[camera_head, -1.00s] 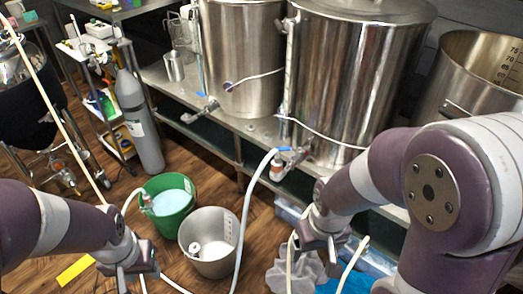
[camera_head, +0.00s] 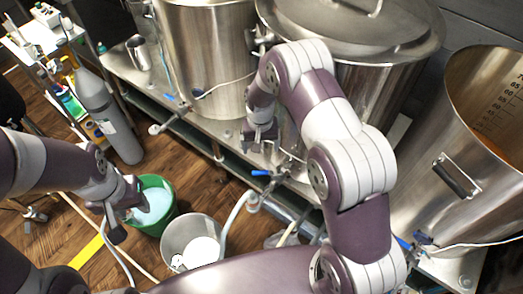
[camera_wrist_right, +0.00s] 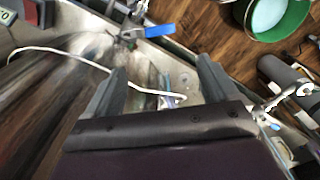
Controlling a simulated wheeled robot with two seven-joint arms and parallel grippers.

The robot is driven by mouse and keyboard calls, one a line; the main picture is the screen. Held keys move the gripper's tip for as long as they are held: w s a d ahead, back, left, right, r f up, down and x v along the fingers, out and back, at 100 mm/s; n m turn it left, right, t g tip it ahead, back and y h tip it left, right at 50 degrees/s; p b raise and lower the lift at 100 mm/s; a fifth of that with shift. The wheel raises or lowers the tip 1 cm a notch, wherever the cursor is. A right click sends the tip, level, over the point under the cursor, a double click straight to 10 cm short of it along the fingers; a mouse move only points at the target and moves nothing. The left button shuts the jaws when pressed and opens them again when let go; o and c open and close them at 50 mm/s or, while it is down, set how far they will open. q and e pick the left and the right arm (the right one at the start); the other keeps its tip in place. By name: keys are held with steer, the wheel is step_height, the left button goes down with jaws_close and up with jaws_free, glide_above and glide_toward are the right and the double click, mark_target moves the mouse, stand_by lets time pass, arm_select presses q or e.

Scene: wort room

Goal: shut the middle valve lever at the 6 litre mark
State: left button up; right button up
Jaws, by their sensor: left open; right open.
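The middle valve lever (camera_head: 261,173) is a blue handle low on the front of the middle steel kettle (camera_head: 375,100). In the right wrist view the blue lever (camera_wrist_right: 160,30) lies beyond my fingertips, apart from them. My right gripper (camera_head: 262,138) is open and hangs above the lever; in its wrist view the jaws (camera_wrist_right: 160,78) are apart and empty. My left gripper (camera_head: 118,212) is open beside the green bucket (camera_head: 158,220).
The left kettle (camera_head: 215,60) and its valve (camera_head: 168,122) stand on the steel bench (camera_head: 130,78). An open kettle (camera_head: 480,150) is at the right. A grey gas cylinder (camera_head: 108,115) stands at the left. A white hose (camera_wrist_right: 75,58) crosses the bench near my right gripper.

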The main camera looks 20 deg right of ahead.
mark_target(261, 172)
steer(key=f, duration=0.7)
steer(key=s+f, duration=0.1)
steer(key=f, duration=0.2)
steer(key=shift+a+f, duration=0.1)
steer(key=shift+f, duration=0.25)
steer(key=shift+s+f, duration=0.15)
steer(key=shift+f, duration=0.4)
arm_select(q)
steer(key=shift+s+a+r, duration=0.15)
steer(key=shift+s+r, duration=0.15)
steer(key=shift+s, duration=0.35)
arm_select(e)
steer(key=shift+f, duration=0.1)
